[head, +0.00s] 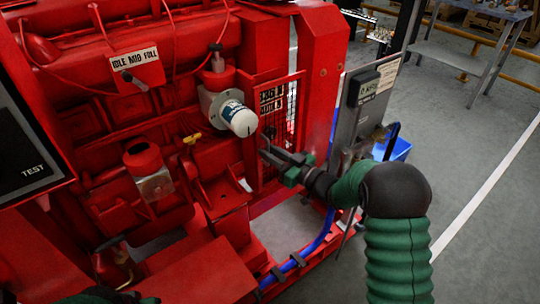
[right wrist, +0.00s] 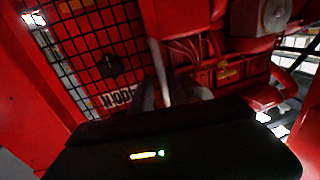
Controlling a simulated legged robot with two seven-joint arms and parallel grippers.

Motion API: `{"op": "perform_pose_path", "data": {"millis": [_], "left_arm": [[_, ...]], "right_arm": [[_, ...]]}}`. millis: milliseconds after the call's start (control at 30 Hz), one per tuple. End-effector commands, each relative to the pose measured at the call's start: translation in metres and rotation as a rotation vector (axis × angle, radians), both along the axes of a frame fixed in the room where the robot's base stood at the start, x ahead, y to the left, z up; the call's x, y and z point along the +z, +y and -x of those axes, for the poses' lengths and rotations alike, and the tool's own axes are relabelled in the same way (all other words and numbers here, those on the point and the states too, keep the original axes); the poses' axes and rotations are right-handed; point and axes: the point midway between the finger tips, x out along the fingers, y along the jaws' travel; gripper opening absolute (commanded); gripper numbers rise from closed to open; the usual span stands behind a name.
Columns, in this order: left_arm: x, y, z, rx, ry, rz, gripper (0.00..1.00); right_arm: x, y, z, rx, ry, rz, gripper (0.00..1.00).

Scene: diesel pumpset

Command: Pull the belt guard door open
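The belt guard door (head: 280,112) is a red-framed black mesh panel with a lettered plate, on the right side of the red machine. It looks closed against its frame. In the right wrist view the mesh (right wrist: 85,45) fills the upper left, with a round black knob (right wrist: 110,66) and an upside-down label (right wrist: 121,97) below it. My right gripper (head: 264,147) is in front of the mesh's lower left part, its fingers apart and nothing visible between them. Contact with the door cannot be told.
A white filter (head: 238,118) sticks out just left of the door. A grey control box (head: 360,108) stands to the right, with a blue bin (head: 398,149) behind my right arm. A blue hose (head: 312,246) runs low along the base.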

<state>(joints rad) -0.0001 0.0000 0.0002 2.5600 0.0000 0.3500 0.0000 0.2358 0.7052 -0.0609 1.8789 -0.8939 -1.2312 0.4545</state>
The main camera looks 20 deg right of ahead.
Motion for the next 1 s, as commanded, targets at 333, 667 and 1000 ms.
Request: {"op": "perform_pose_path", "data": {"millis": [333,667,1000], "left_arm": [[0.0001,0.0001,-0.0001,0.000,0.000,0.000,0.36],[0.0000,0.0001,-0.0001,0.000,0.000,0.000,0.36],[-0.0001,0.0001,0.0000,0.000,0.000,0.000,0.36]], "right_arm": [[0.0003,0.0008,-0.0011,0.000,0.000,0.000,0.06],[-0.0004,0.0003,-0.0010,-0.001,0.002,0.000,0.00],[-0.0010,0.0001,-0.0009,-0.001,0.003,0.002,0.00]]}}
